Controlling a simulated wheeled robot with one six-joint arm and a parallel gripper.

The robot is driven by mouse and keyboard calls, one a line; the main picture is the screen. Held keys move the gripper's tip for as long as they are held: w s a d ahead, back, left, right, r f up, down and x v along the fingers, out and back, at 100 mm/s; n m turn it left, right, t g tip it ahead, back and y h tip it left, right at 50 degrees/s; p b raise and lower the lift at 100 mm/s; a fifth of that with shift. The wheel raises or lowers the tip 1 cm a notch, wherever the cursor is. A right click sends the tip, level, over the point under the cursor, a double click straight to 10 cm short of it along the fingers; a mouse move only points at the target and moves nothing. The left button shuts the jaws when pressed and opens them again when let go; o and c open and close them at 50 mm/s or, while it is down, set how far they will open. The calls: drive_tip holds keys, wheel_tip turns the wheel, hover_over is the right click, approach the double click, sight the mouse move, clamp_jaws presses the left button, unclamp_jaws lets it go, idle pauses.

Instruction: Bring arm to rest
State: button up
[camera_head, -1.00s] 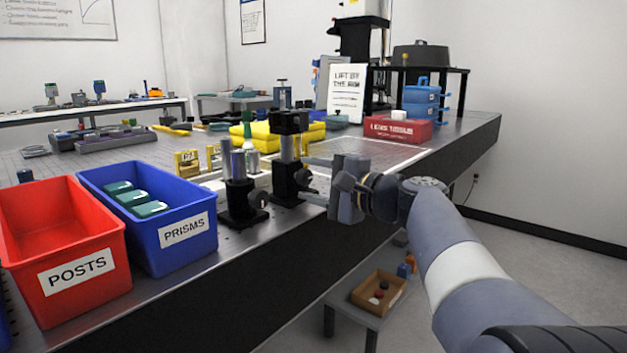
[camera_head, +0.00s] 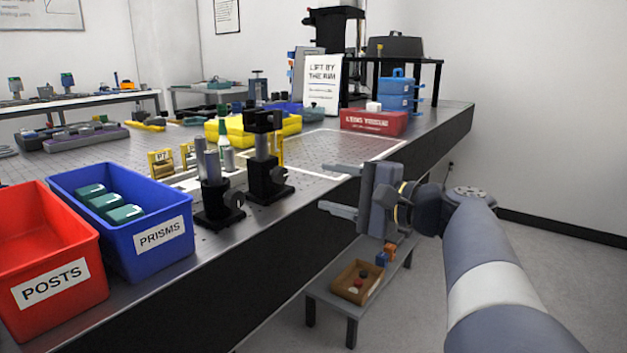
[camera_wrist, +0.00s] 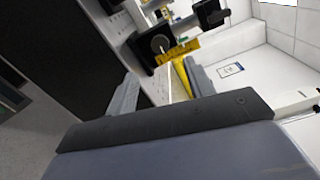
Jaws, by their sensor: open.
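My gripper (camera_head: 343,190) is open and empty in the head view. Its two fingers point left, level with the front edge of the optical table (camera_head: 300,215) and just off it. My arm reaches in from the lower right. In the wrist view my gripper (camera_wrist: 160,88) has its fingers spread wide with nothing between them. Black post mounts stand at the table's front edge, left of my gripper: one tall mount (camera_head: 264,160) and one with two grey posts (camera_head: 213,185).
A red POSTS bin (camera_head: 45,285) and blue PRISMS bin (camera_head: 150,240) stand at the left. A red lens tissue box (camera_head: 373,122) and a sign (camera_head: 322,85) are behind. A low bench (camera_head: 330,300) with a wooden tray (camera_head: 357,282) is below. Floor at right is clear.

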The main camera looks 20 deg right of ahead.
sight(283, 176)
drive_tip(key=shift+s+d, duration=0.15)
drive_tip(key=shift+s, duration=0.1)
drive_tip(key=b+x, duration=0.2)
drive_tip(key=x, duration=0.8)
drive_tip(key=shift+w+a, duration=0.25)
drive_tip(key=shift+w, duration=0.05)
drive_tip(key=shift+d, duration=0.1)
